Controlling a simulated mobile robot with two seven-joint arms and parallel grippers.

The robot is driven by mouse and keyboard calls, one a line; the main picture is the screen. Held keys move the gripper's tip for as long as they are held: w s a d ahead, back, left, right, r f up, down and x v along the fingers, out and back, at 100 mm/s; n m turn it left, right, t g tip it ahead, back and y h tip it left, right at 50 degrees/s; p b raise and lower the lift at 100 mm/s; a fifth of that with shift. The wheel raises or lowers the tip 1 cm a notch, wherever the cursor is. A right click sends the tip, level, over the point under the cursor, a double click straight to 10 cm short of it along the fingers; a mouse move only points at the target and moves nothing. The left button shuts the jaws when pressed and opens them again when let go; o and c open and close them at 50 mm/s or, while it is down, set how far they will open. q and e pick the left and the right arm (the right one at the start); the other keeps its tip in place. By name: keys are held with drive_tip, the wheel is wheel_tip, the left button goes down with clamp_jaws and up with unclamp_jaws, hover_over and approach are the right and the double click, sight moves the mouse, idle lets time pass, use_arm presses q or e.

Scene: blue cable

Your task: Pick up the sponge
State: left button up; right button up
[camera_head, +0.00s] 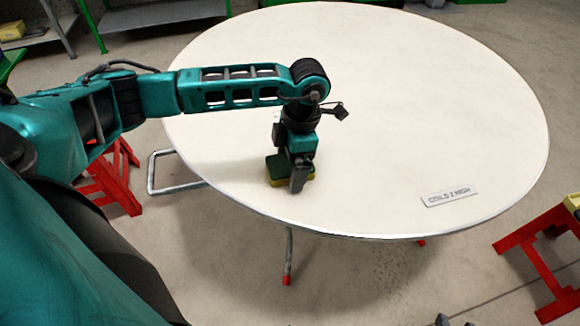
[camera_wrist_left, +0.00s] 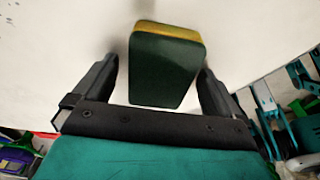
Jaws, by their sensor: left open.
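The sponge (camera_head: 275,170) is a green and yellow block lying on the white round table (camera_head: 400,90), near its front left edge. My left gripper (camera_head: 298,185) is over it and hides part of it in the head view. In the left wrist view the sponge (camera_wrist_left: 163,68) shows its dark green face and a yellow side. It sits between the two open fingers of my left gripper (camera_wrist_left: 160,90), with a gap on each side. My right gripper is not clearly in view.
A label strip (camera_head: 449,197) lies on the table at the front right. The rest of the tabletop is clear. Red stands are at the left (camera_head: 112,180) and at the right (camera_head: 540,255) of the table. A shelf (camera_head: 40,30) stands at the back left.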

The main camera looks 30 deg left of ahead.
sight(291, 163)
use_arm(q)
drive_tip(key=c, duration=1.1)
drive_tip(key=shift+o, duration=0.2)
drive_tip(key=shift+r, duration=0.1)
wheel_tip(291, 163, up, 20)
drive_tip(key=p, duration=0.3)
drive_tip(key=o, duration=0.4)
drive_tip(key=shift+c, duration=1.6)
